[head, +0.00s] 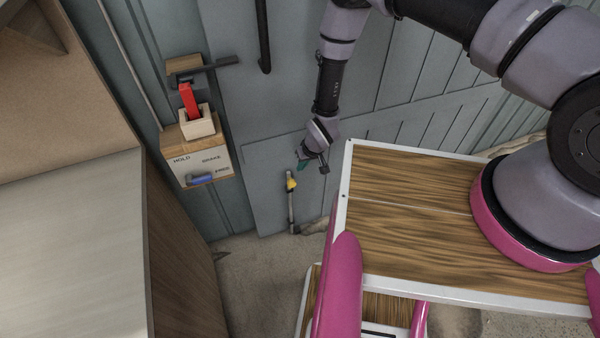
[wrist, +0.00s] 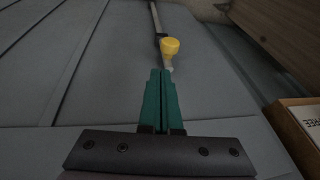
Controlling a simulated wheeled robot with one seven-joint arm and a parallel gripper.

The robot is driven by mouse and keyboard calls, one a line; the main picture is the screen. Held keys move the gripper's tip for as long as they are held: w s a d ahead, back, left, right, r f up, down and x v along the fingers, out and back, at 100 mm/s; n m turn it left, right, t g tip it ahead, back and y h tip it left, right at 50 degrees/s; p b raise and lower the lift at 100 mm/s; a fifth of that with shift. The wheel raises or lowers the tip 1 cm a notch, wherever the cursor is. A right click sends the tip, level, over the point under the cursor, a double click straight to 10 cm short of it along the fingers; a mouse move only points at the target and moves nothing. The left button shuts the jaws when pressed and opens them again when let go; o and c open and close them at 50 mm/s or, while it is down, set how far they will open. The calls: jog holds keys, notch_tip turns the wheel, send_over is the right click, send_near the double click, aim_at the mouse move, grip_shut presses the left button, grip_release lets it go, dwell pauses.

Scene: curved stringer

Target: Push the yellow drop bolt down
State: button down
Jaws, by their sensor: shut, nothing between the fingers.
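The yellow drop bolt (head: 291,184) has a yellow knob on a thin grey vertical rod, low on the grey-blue door in the head view. In the wrist view its yellow knob (wrist: 170,46) shows just beyond the fingertips, with the rod running away behind it. My gripper (head: 302,165) is above the knob and slightly to its right in the head view. Its green fingers (wrist: 160,72) are shut and empty. A small gap seems to lie between fingertips and knob; whether they touch cannot be told.
A box with a red lever (head: 188,101), a blue handle (head: 201,181) and labels is mounted left of the door. A wooden cabinet (head: 70,240) stands at the left. A dark vertical bar (head: 263,40) is on the door. The floor (head: 262,270) below the bolt is clear.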

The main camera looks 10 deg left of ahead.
jog(key=v, duration=0.7)
jog(key=shift+f, duration=0.1)
